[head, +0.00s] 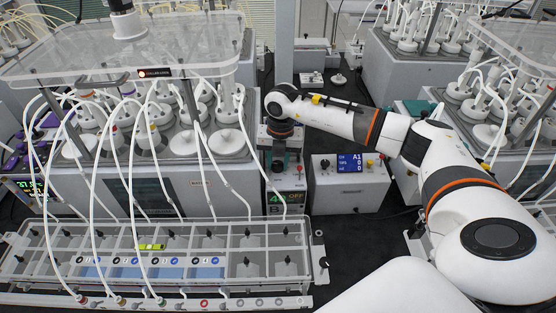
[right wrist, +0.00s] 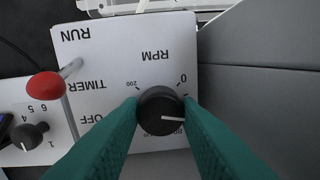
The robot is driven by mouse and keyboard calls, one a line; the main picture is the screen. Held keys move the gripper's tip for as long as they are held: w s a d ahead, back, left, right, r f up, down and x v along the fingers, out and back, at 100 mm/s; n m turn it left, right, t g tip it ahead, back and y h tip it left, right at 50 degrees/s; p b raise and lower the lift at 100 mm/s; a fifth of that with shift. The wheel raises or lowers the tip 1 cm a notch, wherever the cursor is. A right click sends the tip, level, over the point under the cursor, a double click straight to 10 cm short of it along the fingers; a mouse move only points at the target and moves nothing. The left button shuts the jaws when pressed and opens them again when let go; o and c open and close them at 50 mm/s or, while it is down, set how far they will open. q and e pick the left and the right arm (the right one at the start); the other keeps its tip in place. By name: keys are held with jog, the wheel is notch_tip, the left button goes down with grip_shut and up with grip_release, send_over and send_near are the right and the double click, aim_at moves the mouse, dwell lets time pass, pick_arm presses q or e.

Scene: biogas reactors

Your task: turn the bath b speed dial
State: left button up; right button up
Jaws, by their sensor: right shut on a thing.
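The speed dial (right wrist: 161,113) is a round black knob with a white pointer line, set in a white panel (right wrist: 95,45) marked RPM, 0 and 200. In the right wrist view the panel's lettering is upside down, and the pointer line points to the right. My right gripper (right wrist: 161,104) has its two teal fingers shut on the knob, one on each side. My left gripper is not in view.
A red-tipped toggle lever (right wrist: 45,86) and a second black dial (right wrist: 28,134) sit left of the knob. In the head view a grey box with a blue display (head: 348,190) stands right of the unit. A clear tube rack (head: 160,258) lies in front.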

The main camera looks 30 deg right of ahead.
jog(key=shift+f+n+b, duration=0.1)
jog(key=shift+n+b, duration=2.35)
jog(key=shift+n, duration=0.35)
jog(key=shift+w+r, duration=0.1)
jog(key=shift+r, duration=0.1)
jog(key=o, duration=1)
